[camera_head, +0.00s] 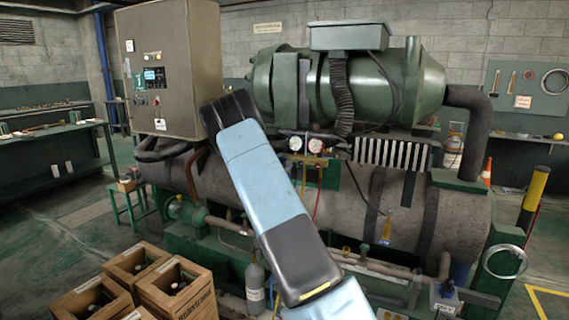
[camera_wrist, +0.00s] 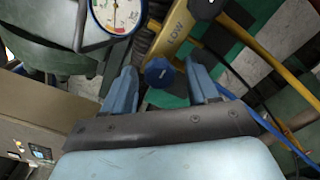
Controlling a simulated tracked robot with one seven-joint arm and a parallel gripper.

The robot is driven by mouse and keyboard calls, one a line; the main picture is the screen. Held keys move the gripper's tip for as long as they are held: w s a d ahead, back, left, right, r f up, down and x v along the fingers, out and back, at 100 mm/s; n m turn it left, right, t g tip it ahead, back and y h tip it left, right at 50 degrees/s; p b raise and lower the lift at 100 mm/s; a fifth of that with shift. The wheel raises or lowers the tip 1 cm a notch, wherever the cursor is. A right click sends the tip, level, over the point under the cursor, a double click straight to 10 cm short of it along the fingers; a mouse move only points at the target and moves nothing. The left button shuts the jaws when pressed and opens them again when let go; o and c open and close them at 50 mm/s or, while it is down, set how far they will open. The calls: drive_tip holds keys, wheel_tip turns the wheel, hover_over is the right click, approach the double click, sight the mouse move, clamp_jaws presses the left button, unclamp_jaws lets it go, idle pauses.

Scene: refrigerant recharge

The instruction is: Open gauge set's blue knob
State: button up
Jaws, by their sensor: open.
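The gauge set's blue knob (camera_wrist: 158,72) shows in the wrist view, between and a little beyond the two blue fingertips of my open gripper (camera_wrist: 162,82). I cannot tell if either finger touches it. A round blue-rimmed gauge (camera_wrist: 117,14) sits up and left of the knob, cut off by the top edge. A yellow manifold part with dark letters (camera_wrist: 178,27) is beside it. In the head view the gauge set (camera_head: 306,145) shows two small dials on the machine, right of my arm. My gripper and the knob are hidden there behind my arm.
A grey control cabinet (camera_head: 170,68) stands left of my arm, close to it. A green compressor (camera_head: 345,85) is above the gauges. Wooden crates (camera_head: 178,290) stand at the lower left. A blue hose (camera_wrist: 262,122) runs right of my gripper in the wrist view.

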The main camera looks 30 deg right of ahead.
drive_tip(key=shift+w+d, duration=0.25)
drive_tip(key=shift+d, duration=0.1)
drive_tip(key=c, duration=1)
